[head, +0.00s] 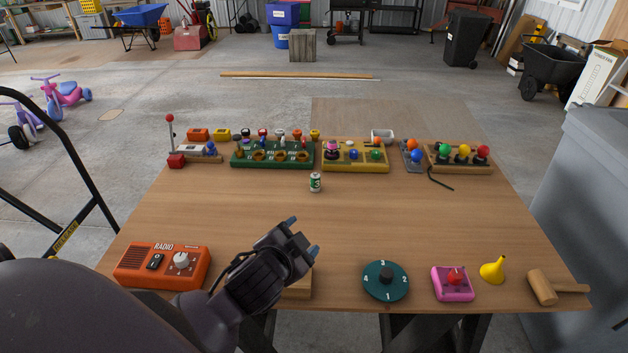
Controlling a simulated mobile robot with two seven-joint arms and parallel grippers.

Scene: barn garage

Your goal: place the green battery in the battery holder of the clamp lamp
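The green battery (315,182), a small upright cylinder with a green-and-white side and a pale top, stands alone on the wooden table in the head view. My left gripper (302,237) is over the table's near half, below the battery in the picture and apart from it. Its two bluish fingertips are spread, with nothing visible between them. My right gripper is out of view. I cannot make out which item is the clamp lamp or its battery holder. A wooden block (298,288) is mostly hidden behind my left gripper.
Along the table's far side stand a red-knobbed lever (170,120), a green board (240,160), a yellow tray (355,167) and a coloured-ball board (460,166). Near are an orange radio (135,262), a green dial (372,290), a pink box (452,292), a yellow funnel (492,271) and a mallet (541,287). The middle right is clear.

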